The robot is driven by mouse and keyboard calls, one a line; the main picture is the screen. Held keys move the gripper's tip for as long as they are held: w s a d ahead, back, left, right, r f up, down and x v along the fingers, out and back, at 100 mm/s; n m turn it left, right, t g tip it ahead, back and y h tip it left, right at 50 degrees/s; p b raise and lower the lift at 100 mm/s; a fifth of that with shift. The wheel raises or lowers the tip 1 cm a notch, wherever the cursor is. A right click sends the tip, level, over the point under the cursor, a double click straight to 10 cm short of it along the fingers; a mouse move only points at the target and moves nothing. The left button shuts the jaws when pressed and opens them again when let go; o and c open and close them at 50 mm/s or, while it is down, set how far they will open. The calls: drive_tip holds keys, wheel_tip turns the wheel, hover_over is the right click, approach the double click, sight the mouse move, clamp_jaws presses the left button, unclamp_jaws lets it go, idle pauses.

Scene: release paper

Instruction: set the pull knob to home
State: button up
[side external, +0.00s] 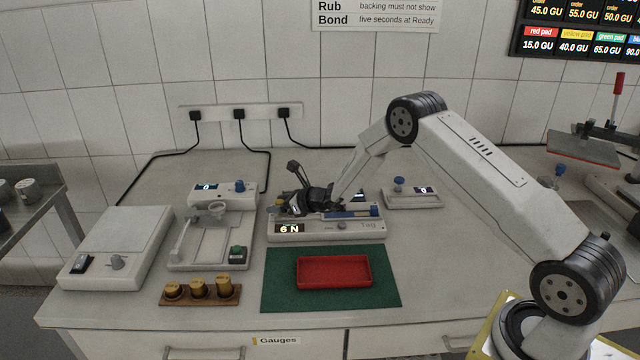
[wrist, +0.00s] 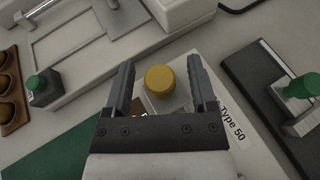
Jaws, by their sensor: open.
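A yellow round knob (wrist: 160,81) shows in the wrist view, standing on a pale base. My gripper (wrist: 160,66) is open, with one finger on each side of it and a gap to each finger. No label in view names this knob as the pull knob. In the side view my gripper (side external: 288,208) is low over the left end of the grey device (side external: 310,235) with the "6 N" display (side external: 290,229). The gripper hides much of that end there. A small round grey knob (side external: 342,226) is on the device's front face.
A green mat (side external: 385,290) with a red tray (side external: 334,284) lies in front of the device. A scale-like unit with a green button (side external: 237,252) and a wooden block of brass weights (side external: 198,290) are left. A blue-knobbed unit (side external: 412,200) stands right. A green-knobbed black unit (wrist: 262,95) shows at right.

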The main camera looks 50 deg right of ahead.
clamp_jaws()
idle(1.3)
